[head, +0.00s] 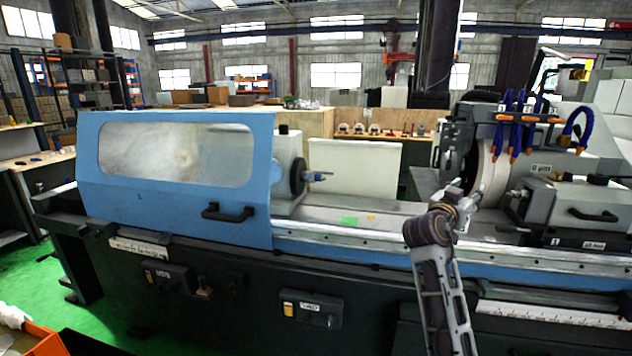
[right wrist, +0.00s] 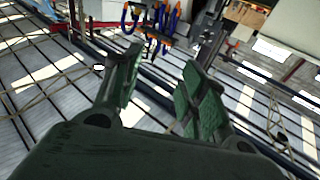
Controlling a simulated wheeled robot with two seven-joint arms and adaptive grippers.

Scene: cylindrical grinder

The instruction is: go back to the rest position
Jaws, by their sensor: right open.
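My right arm (head: 437,265) rises from the bottom of the head view in front of the cylindrical grinder. My right gripper (head: 468,200) is at its upper end, in front of the grinding wheel (head: 490,165) in the head view. In the right wrist view its two green-padded fingers (right wrist: 160,90) stand apart with nothing between them. The left gripper is not in the head view.
The grinder's blue door (head: 180,205) with a window covers its left part. The workhead spindle (head: 297,176) shows beside it. Blue coolant hoses (head: 515,125) hang over the wheel. An orange bin (head: 40,340) is at the lower left, by green floor.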

